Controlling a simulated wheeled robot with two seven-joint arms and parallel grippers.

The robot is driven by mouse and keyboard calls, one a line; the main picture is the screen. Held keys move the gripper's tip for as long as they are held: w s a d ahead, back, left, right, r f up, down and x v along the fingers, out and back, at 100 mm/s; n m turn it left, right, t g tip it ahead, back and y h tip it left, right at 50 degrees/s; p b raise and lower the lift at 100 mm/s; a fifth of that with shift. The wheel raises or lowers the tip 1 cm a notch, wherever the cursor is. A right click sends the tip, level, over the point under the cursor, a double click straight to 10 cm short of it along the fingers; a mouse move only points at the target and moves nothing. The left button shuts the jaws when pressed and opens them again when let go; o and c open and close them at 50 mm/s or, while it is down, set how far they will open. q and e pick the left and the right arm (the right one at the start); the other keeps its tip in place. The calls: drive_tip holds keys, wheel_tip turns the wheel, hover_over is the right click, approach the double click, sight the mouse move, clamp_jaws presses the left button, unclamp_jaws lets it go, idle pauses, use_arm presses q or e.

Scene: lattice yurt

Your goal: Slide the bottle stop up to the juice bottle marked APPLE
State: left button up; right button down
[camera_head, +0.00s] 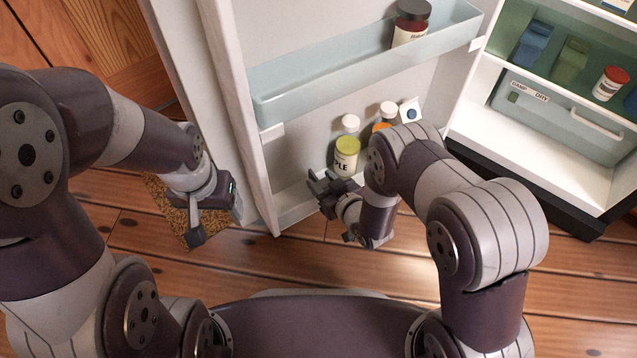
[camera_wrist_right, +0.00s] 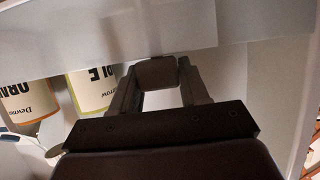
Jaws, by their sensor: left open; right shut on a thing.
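The juice bottle marked APPLE (camera_head: 347,152), with a white cap and yellow-green label, stands in the fridge door's lower shelf; "PLE" shows. In the right wrist view the APPLE bottle (camera_wrist_right: 92,90) is just left of my gripper, partly covered by a finger. My right gripper (camera_head: 322,186) is at the shelf, left of and in front of the bottle in the head view. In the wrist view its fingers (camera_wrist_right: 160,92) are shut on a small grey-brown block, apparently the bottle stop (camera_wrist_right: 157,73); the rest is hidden. My left gripper (camera_head: 217,222) is open and empty, left of the door.
An orange juice bottle (camera_head: 386,112) stands behind the APPLE bottle, by a white card with a blue dot (camera_head: 411,109). A dark-lidded jar (camera_head: 411,22) is in the upper door shelf (camera_head: 330,82). The open fridge (camera_head: 500,128) is at right.

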drive_tip(key=shift+w+d, duration=0.5)
drive_tip(key=shift+d, duration=0.3)
use_arm(q)
drive_tip(key=shift+w+d+r, duration=0.1)
drive_tip(key=shift+w+d, duration=0.1)
drive_tip(key=shift+d, duration=0.15)
use_arm(e)
drive_tip(key=c, duration=0.6)
unclamp_jaws()
drive_tip(key=shift+c, duration=0.2)
